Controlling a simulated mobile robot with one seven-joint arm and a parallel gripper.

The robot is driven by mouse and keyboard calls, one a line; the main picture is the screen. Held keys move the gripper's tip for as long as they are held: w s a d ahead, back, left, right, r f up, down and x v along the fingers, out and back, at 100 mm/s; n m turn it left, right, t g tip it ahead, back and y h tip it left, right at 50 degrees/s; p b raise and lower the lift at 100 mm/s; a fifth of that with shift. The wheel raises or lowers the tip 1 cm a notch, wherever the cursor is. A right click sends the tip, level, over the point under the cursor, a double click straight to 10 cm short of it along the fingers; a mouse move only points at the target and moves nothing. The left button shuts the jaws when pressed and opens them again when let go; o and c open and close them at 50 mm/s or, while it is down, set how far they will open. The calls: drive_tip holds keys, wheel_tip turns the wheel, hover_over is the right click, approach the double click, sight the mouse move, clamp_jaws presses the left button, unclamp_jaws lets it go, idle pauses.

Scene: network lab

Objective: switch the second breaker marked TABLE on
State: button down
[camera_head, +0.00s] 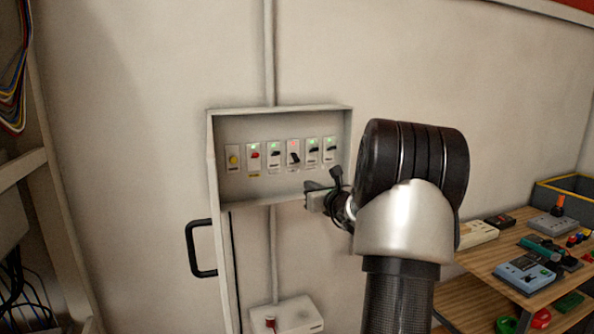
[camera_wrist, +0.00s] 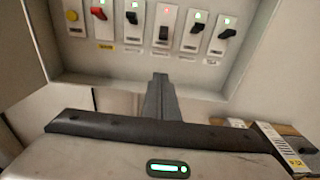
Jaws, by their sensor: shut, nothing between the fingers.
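An open breaker box (camera_head: 342,117) on the wall holds a row of switches. The fourth unit from the left (camera_head: 294,153) has its black lever down and a reddish light; it also shows in the wrist view (camera_wrist: 164,30). The other black-levered breakers, the third (camera_head: 274,154), fifth (camera_head: 312,150) and sixth (camera_head: 329,149), have levers up and green lights. The labels are too small to read, so I cannot tell which are marked TABLE. My gripper (camera_head: 318,187) is shut and empty, at the box's lower right edge; in the wrist view its fingertips (camera_wrist: 160,78) point below the fourth unit.
A yellow button (camera_wrist: 72,16) and a red-levered switch (camera_wrist: 99,13) sit at the row's left. The box door with a black handle (camera_head: 193,249) hangs open at left. A wall box (camera_head: 294,315) is below. A wooden bench (camera_head: 478,256) with devices stands at right.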

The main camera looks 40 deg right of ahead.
sight(295, 157)
drive_tip(key=p+x, duration=0.1)
drive_tip(key=x, duration=0.8)
drive_tip(key=shift+w+a, duration=0.1)
drive_tip(key=shift+w, duration=0.2)
drive_tip(key=r, duration=0.2)
drive_tip(key=r+p, duration=0.1)
drive_tip(key=shift+s+r, duration=0.25)
drive_tip(key=shift+r, duration=0.15)
drive_tip(key=shift+r+p, duration=0.1)
drive_tip(key=shift+p, duration=0.25)
drive_tip(key=shift+a+r+y+p, duration=0.1)
drive_tip(key=shift+r+y+p, duration=0.2)
drive_tip(key=shift+p, duration=0.4)
drive_tip(key=shift+f, duration=0.15)
drive_tip(key=shift+g+p, duration=0.3)
drive_tip(key=shift+p, duration=0.1)
